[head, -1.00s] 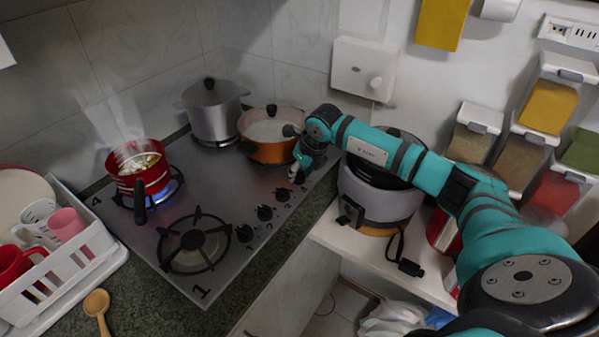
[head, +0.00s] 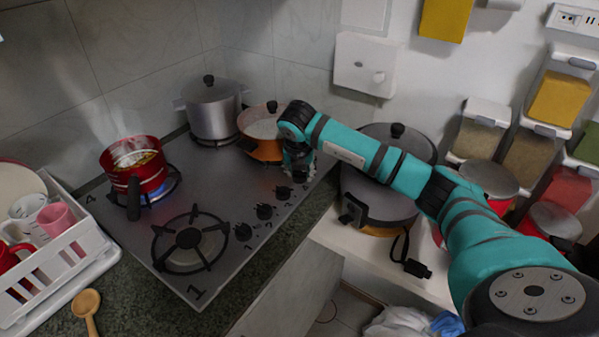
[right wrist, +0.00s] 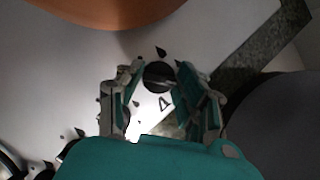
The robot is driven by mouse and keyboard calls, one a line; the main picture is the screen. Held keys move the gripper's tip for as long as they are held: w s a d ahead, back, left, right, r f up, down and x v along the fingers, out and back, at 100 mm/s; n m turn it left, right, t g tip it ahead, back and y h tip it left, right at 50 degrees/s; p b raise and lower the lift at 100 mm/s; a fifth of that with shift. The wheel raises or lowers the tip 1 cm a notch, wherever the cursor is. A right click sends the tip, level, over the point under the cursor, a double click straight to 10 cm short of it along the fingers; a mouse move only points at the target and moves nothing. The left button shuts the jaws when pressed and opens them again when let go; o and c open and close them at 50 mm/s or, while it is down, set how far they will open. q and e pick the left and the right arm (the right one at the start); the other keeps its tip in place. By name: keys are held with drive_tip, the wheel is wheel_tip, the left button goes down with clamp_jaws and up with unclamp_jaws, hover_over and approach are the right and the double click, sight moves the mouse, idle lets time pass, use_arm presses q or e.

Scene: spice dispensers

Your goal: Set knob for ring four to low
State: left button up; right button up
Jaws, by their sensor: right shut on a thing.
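The stove (head: 215,178) has a row of dark knobs along its right edge. Three knobs show clearly, among them one at the front (head: 244,231). My right gripper (head: 300,172) points down over the far end of the row and hides the knob there. In the right wrist view, its fingers are shut on a dark round knob (right wrist: 158,77) with a "4" printed beside it and drop-shaped marks around it. Ring four is at the back left, under a steaming red pot (head: 146,178), with blue flame showing. My left gripper is not in view.
A grey lidded pot (head: 212,108) and an orange pan (head: 259,146) stand close behind the gripper. A large lidded cooker (head: 385,195) stands to its right. A white dish rack (head: 80,262) and wooden spoon (head: 87,303) are at the left.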

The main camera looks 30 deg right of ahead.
drive_tip(key=shift+m, duration=0.3)
drive_tip(key=o, duration=1.2)
drive_tip(key=shift+c, duration=0.2)
drive_tip(key=shift+r, duration=0.1)
drive_tip(key=v, duration=1.2)
drive_tip(key=shift+w, duration=0.15)
